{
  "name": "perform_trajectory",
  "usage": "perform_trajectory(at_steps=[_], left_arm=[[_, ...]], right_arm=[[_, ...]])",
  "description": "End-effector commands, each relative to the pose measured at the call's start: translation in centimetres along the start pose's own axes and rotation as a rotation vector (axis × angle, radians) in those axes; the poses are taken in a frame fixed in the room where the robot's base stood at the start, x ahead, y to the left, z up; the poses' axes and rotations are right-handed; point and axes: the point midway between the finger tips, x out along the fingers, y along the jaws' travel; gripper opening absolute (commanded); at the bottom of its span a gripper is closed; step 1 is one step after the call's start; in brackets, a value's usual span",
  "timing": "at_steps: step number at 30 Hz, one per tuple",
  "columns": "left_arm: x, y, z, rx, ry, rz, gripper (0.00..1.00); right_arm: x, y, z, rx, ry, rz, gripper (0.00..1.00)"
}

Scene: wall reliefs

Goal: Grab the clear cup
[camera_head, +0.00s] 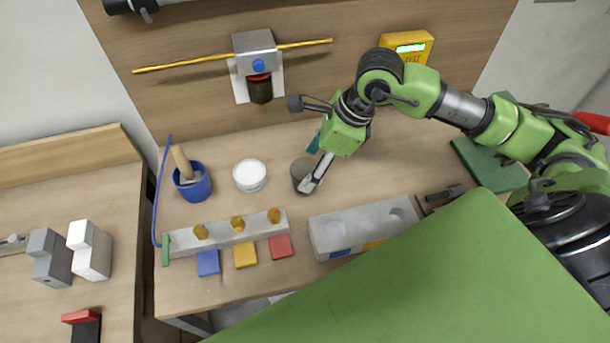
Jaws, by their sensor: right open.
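The clear cup (299,169) looks grey and see-through and stands upright on the wooden workbench, right of a white cup. My right gripper (316,174) reaches down over it from the upper right. Its pale finger lies across the cup's right side in the picture and hides part of it. The gripper is open; I cannot tell whether the finger is inside the cup, touching it or just in front. My left gripper is not in view.
A white cup (249,175) and a blue mug (194,186) holding a wooden-handled tool stand to the left. A grey rail with yellow knobs (228,238) and a grey block with round recesses (333,232) lie in front. A yellow rod fixture (254,52) is on the wall behind.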

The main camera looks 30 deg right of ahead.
Motion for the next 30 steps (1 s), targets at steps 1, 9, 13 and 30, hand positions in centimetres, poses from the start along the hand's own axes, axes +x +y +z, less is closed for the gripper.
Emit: perform_trajectory(at_steps=[1, 9, 13, 30], left_arm=[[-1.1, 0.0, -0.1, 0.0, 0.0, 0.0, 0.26], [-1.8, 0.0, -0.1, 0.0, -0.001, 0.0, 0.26], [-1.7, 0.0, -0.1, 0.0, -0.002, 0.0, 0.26], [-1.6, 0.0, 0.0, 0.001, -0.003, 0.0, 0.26]], right_arm=[[0.5, 0.0, 0.2, 0.004, 0.002, 0.007, 0.63], [3.5, -0.2, 0.1, 0.001, 0.001, 0.002, 0.63], [3.6, -0.2, 0.1, 0.0, 0.001, 0.0, 0.63], [3.5, -0.2, 0.1, 0.0, 0.0, 0.0, 0.2]])
